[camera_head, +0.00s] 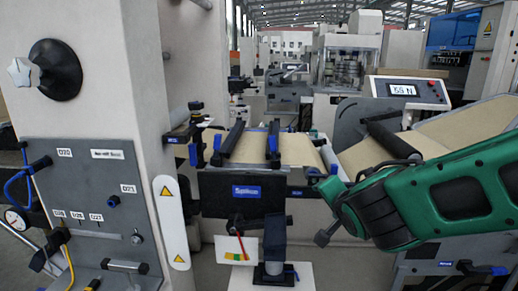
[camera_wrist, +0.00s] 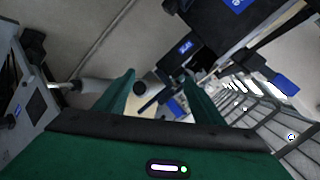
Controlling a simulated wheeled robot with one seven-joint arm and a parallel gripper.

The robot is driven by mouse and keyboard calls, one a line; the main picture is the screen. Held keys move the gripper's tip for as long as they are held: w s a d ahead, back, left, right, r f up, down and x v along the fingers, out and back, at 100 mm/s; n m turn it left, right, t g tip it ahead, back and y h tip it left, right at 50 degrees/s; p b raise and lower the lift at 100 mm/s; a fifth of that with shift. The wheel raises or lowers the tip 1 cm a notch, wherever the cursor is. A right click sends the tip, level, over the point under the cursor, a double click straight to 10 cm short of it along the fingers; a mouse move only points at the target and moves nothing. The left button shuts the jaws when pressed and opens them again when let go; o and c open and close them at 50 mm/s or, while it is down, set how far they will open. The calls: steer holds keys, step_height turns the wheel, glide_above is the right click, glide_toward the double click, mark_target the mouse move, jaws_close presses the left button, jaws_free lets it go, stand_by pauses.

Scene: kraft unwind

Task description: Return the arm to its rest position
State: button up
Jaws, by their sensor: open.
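My green arm (camera_head: 440,200) reaches in from the right in the head view, in front of the unwind machine. Its dark jointed end is left of the picture's lower right area. I cannot clearly make out the fingers there. In the wrist view my gripper (camera_wrist: 160,88) shows two green fingers spread apart with a gap between them. Nothing is held between them. Behind the gap are a dark round-ended part and blue machine pieces, which look apart from the fingers.
A brown kraft web (camera_head: 297,150) runs over the machine's table, with a black roller (camera_head: 390,138) on the right. A display (camera_head: 403,89) reads about 59 N. A grey control panel (camera_head: 85,205) stands at left. A white plate with a coloured gauge (camera_head: 237,249) is low in the middle.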

steer(key=s+d+f+n+g+h, duration=0.1)
steer(key=s+d+f+g, duration=0.15)
steer(key=s+d, duration=0.5)
steer(key=s+d+f+g+h, duration=0.2)
steer(key=s+d+g, duration=0.2)
steer(key=d, duration=0.7)
steer(key=s+d+n+g+y, duration=0.1)
steer(key=s+d+g, duration=0.1)
steer(key=s, duration=0.7)
steer(key=s+d+f+n+g+y, duration=0.1)
steer(key=s+d+n+g+y, duration=0.1)
steer(key=s, duration=0.8)
steer(key=shift+s+f+n+g+y, duration=0.2)
steer(key=shift+n+g+y, duration=0.1)
steer(key=shift+g, duration=0.45)
steer(key=shift+w+f, duration=0.25)
steer(key=shift+w, duration=0.35)
